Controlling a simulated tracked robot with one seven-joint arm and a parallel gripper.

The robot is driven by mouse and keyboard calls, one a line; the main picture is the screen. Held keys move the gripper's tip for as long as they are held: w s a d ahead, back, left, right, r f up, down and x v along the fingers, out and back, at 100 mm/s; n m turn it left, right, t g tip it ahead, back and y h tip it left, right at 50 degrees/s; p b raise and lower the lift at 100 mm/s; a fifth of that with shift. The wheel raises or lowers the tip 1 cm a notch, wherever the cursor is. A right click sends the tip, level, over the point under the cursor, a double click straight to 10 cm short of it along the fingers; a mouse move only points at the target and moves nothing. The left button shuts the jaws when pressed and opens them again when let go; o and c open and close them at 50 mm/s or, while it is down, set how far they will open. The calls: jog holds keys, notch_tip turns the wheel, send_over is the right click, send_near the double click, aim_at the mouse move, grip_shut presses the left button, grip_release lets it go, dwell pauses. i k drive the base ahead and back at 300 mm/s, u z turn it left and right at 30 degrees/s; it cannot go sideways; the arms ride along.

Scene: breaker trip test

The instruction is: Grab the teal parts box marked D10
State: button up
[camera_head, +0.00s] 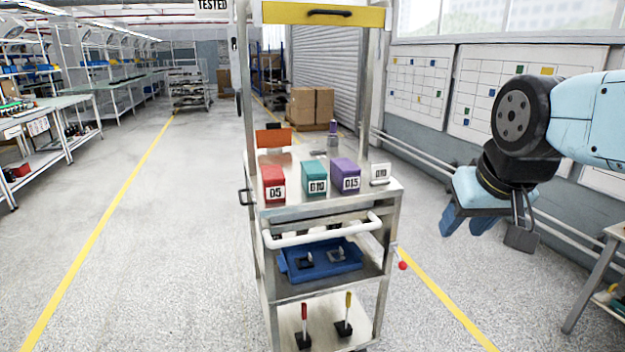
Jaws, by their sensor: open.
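The teal parts box marked D10 (314,178) stands upright on the top shelf of a metal cart (330,208), in the middle of the view. A red box marked D5 (273,184) is to its left and a purple box marked D15 (345,175) is close on its right. My gripper (488,232) hangs at the right of the view, well to the right of the cart in the picture. Its blue fingers point down, open and empty, apart from every box.
A small white labelled item (380,174) sits at the shelf's right end. Behind are an orange bin (273,137) and a purple-topped item (333,133). A white handle bar (322,232) crosses the cart's front above a blue tray (320,260). Cart posts rise on both sides.

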aim_at(314, 176)
jog(key=z, duration=1.25)
jog(key=k, duration=1.25)
jog(key=u, duration=1.3)
jog(key=i, duration=1.05)
jog(key=z, duration=0.05)
